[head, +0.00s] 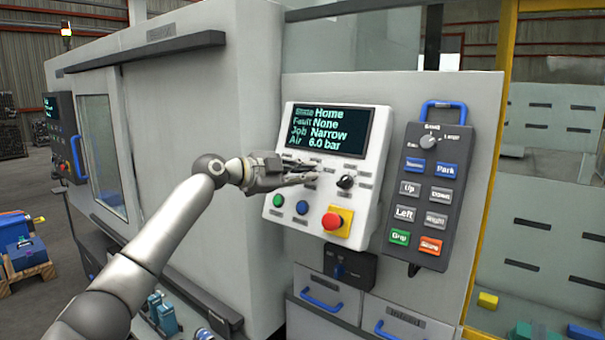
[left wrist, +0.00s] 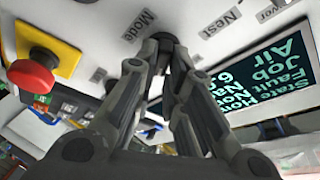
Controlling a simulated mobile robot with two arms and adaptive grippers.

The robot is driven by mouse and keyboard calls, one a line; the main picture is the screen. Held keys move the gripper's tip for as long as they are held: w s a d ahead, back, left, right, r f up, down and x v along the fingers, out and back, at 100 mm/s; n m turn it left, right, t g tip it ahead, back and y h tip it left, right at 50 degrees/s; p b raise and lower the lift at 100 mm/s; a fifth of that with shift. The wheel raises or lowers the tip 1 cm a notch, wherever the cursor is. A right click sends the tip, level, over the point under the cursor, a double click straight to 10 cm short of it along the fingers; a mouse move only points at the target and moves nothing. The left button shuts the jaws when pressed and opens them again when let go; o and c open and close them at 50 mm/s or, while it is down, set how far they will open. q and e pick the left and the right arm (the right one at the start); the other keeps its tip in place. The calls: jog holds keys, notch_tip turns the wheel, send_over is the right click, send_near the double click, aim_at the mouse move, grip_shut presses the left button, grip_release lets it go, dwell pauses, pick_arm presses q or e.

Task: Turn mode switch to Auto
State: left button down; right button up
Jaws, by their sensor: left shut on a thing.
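The mode switch (head: 346,183) is a black rotary knob on the light grey control panel (head: 368,200), below the screen and above the red emergency stop (head: 337,222). My left gripper (head: 328,175) comes from the left, its fingers reaching to the knob. In the left wrist view its fingers (left wrist: 165,45) converge beside the "Mode" label (left wrist: 139,25) and are shut on the switch, which they mostly hide. I cannot read the switch's position. My right gripper is not in view.
The screen (head: 328,130) reads Home, None, Narrow and 6.0 bar. A green button (head: 278,201) and a blue button (head: 302,207) lie below the gripper. A dark pendant (head: 425,190) with several buttons hangs to the right. Blue-handled drawers (head: 400,318) are below.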

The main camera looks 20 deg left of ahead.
pick_arm(q)
jog(key=c, duration=1.5)
grip_release()
jog(key=shift+w+f, duration=0.1)
jog(key=shift+w, duration=0.05)
jog(key=v, duration=1.2)
jog(key=shift+d, duration=0.1)
